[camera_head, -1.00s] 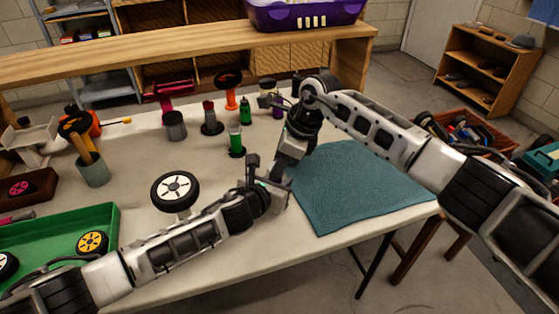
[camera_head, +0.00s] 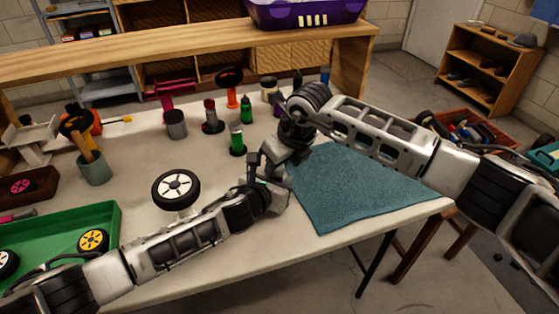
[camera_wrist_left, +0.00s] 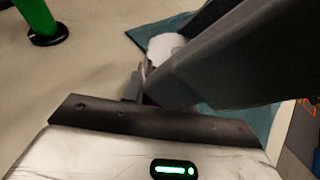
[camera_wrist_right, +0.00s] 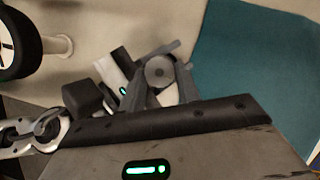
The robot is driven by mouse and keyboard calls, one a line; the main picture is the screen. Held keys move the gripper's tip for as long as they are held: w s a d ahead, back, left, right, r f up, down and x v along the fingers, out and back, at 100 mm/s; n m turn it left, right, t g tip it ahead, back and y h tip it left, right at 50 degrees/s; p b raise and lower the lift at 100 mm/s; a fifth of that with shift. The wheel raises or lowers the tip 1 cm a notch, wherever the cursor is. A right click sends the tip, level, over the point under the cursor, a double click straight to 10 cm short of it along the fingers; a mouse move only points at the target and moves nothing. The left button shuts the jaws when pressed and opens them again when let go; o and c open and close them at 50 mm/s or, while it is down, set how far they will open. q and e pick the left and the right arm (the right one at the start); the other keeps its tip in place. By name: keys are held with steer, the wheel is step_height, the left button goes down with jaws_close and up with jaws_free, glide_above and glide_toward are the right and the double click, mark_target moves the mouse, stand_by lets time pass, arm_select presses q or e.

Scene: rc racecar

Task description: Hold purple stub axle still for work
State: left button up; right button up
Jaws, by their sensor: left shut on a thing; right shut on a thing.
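My left gripper (camera_head: 268,168) is over the table near the left edge of the teal mat. Its dark fingers fill much of the left wrist view (camera_wrist_left: 152,90). A small purple sliver, taken to be the purple stub axle (camera_wrist_left: 149,101), shows at these fingers; the rest is hidden. My right gripper (camera_head: 276,150) meets the left one from above and behind. In the right wrist view its fingers (camera_wrist_right: 162,85) are shut around a grey round-ended piece (camera_wrist_right: 160,70). Whether that piece touches the stub axle cannot be told.
The teal mat (camera_head: 355,190) lies to the right. A wheel on a stand (camera_head: 176,187) is left of the grippers. A green bottle-like item (camera_head: 237,141) and several other upright items stand behind. A green tray (camera_head: 60,235) is at the front left.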

steer(key=shift+r, duration=0.1)
stand_by(0.5)
steer(key=o, duration=0.7)
steer(key=v, duration=1.2)
steer(key=shift+s, duration=0.15)
steer(key=shift+a, duration=0.1)
